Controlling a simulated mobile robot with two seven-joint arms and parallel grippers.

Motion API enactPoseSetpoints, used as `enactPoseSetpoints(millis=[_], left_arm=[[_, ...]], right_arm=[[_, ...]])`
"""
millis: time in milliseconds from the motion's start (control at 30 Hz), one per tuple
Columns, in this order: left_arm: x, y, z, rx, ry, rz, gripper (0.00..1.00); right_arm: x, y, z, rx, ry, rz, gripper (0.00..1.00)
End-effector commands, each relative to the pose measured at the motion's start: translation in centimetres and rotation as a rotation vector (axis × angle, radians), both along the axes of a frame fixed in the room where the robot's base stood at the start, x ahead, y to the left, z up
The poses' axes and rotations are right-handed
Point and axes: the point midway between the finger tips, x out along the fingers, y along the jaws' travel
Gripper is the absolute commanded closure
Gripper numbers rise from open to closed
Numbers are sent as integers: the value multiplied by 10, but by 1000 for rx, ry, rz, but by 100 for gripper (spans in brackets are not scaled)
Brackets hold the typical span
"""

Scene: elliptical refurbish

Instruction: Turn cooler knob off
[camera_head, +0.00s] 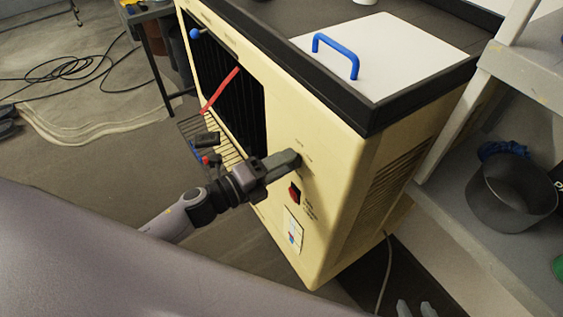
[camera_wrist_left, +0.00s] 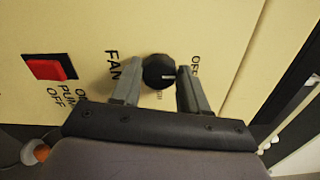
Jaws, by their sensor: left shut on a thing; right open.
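The cooler (camera_head: 335,185) is a cream box with a dark top rim. Its round black knob (camera_wrist_left: 157,72) shows in the left wrist view between the word FAN and an upper-right label that reads OFF or similar. A pale mark on the knob points right in that view. My left gripper (camera_head: 292,159) is at the cooler's front panel; in the left wrist view its two grey fingers (camera_wrist_left: 160,88) are shut on the knob, one on each side. In the head view the gripper hides the knob. My right gripper (camera_head: 416,309) shows only its spread fingertips at the bottom edge, empty.
A red switch (camera_head: 294,194) sits below the knob, and also shows in the left wrist view (camera_wrist_left: 50,67). A white lid with a blue handle (camera_head: 337,55) lies on top. Shelves with a dark pot (camera_head: 512,195) stand at right. A cable (camera_head: 385,275) runs to the floor.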

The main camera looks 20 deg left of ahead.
Motion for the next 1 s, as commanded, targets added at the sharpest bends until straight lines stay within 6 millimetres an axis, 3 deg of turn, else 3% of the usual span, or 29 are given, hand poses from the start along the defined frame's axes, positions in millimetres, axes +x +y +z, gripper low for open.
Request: enactPoseSetpoints(millis=[33, 100, 467, 1000], left_arm=[[0, 0, 0, -3, 4, 0, 46], [0, 0, 0, -3, 3, 0, 31], [-4, 3, -1, 0, 3, 0, 31], [-53, 41, -1, -2, 3, 0, 31]], right_arm=[[0, 0, 0, 0, 0, 0, 57], [0, 0, 0, 0, 0, 0, 57], [0, 0, 0, 0, -1, 1, 57], [0, 0, -10, -1, -1, 1, 57]])
